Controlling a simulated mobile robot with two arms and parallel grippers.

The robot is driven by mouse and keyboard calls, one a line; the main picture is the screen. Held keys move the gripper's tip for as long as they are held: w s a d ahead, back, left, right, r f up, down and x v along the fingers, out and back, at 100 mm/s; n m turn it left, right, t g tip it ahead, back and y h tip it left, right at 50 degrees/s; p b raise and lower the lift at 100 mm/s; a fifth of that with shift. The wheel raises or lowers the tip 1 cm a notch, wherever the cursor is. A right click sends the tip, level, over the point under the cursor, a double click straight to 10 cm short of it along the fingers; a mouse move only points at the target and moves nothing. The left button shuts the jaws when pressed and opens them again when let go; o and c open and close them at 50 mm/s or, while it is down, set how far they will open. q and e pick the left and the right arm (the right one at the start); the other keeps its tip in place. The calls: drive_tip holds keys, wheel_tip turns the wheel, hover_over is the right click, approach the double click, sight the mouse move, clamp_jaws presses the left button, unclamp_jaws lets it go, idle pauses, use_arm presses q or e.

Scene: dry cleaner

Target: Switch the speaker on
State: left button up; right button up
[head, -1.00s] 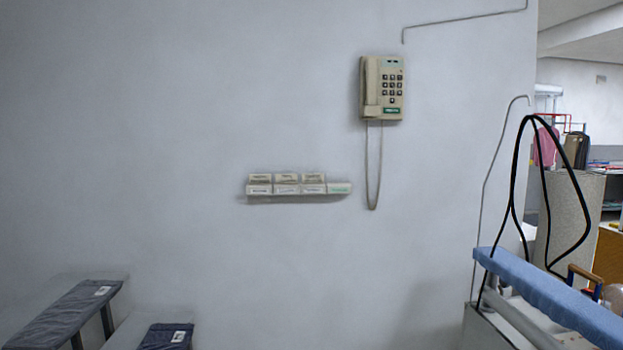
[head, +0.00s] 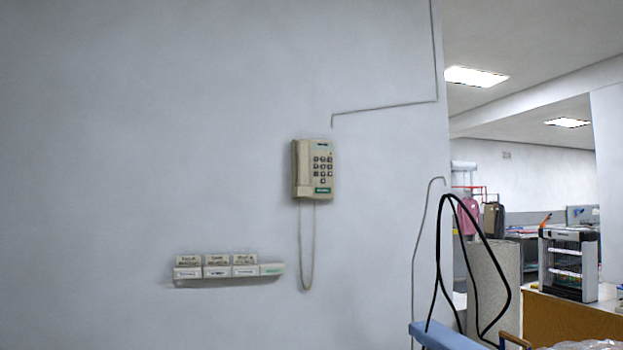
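I see no speaker that I can make out in the head view. Neither of my grippers is in view. A beige wall telephone (head: 314,168) with a keypad and a handset hangs on the pale wall, its cord looping down below it.
A small wall rack (head: 228,267) with cards is left of the phone cord. At the lower right are a blue ironing board (head: 445,336), black hoses (head: 437,262) and a grey pillar (head: 494,285).

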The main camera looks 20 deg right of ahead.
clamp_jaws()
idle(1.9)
